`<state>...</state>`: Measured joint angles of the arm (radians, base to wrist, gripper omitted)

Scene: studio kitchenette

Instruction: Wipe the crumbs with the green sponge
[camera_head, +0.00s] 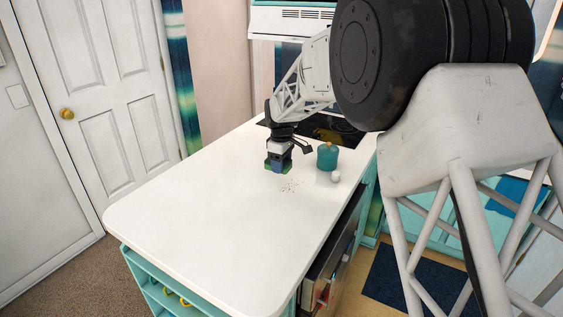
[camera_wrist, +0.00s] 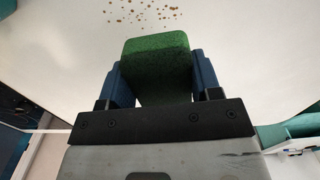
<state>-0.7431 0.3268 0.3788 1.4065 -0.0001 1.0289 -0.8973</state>
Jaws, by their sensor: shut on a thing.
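The green sponge (camera_wrist: 156,62) is held between the two blue fingers of my gripper (camera_wrist: 158,80), which is shut on it. In the head view my gripper (camera_head: 278,164) is low over the white counter, with a little green of the sponge (camera_head: 269,167) showing at its sides. Whether the sponge touches the counter I cannot tell. The crumbs (camera_head: 290,186) lie as small brown specks on the counter just in front and to the right of the gripper. In the wrist view the crumbs (camera_wrist: 143,12) are at the top edge, beyond the sponge and apart from it.
A teal canister (camera_head: 327,157) and a small white round object (camera_head: 335,176) stand close to the right of the gripper, near the counter's right edge. A black cooktop (camera_head: 345,133) lies behind. The white counter (camera_head: 200,215) is clear at the left and front.

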